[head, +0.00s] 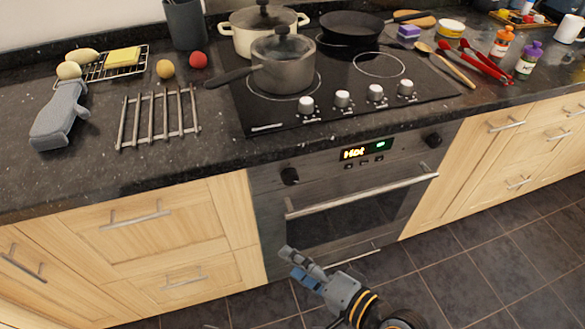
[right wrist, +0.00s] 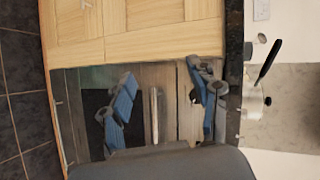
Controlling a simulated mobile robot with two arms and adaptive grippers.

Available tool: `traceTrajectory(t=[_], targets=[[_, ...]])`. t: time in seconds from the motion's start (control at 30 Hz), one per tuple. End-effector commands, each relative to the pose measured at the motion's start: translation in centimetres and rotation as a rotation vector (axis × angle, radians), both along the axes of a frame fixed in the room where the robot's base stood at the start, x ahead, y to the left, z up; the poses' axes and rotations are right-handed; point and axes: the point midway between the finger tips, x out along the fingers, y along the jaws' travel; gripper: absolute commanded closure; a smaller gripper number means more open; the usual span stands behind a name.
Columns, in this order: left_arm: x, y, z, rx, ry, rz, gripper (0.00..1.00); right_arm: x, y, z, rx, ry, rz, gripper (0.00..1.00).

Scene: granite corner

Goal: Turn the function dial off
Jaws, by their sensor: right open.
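The oven front has two black dials, a left dial (head: 289,176) and a right dial (head: 432,139); I cannot tell from labels which is the function dial. Between them, the display (head: 367,149) is lit and reads "Hot". My right gripper (head: 293,262) is in front of the oven door, low and apart from the dials. In the right wrist view, the right gripper (right wrist: 160,90) is open and empty, with the oven handle (right wrist: 155,117) seen between its fingers. A dark dial (right wrist: 194,96) shows beside one finger, partly hidden. My left gripper is not in view.
The oven handle (head: 360,195) sticks out below the dials. Above, the cooktop (head: 330,108) has small knobs along its front and a grey saucepan (head: 284,64) whose handle points left. Wooden drawers (head: 135,220) flank the oven. The tiled floor (head: 480,250) is clear at right.

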Motion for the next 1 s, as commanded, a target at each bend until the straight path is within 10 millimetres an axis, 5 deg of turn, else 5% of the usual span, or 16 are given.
traceTrajectory(t=[0.2, 0.4, 0.6, 0.83, 1.0], targets=[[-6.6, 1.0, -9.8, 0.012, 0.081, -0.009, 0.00, 2.3, 1.3, 4.2, 0.665, 0.251, -0.219, 0.39], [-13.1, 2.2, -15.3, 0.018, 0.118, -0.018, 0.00, 4.7, -1.0, 4.0, 1.198, 0.523, -0.458, 0.39], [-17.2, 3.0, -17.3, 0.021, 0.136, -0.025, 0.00, 5.6, -3.0, 1.9, 1.480, 0.682, -0.626, 0.39], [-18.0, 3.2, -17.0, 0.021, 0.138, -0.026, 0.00, 6.9, -3.0, 1.5, 1.536, 0.710, -0.661, 0.39], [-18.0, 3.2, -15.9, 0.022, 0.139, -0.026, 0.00, 9.9, -2.1, 1.7, 1.535, 0.707, -0.659, 0.39]])
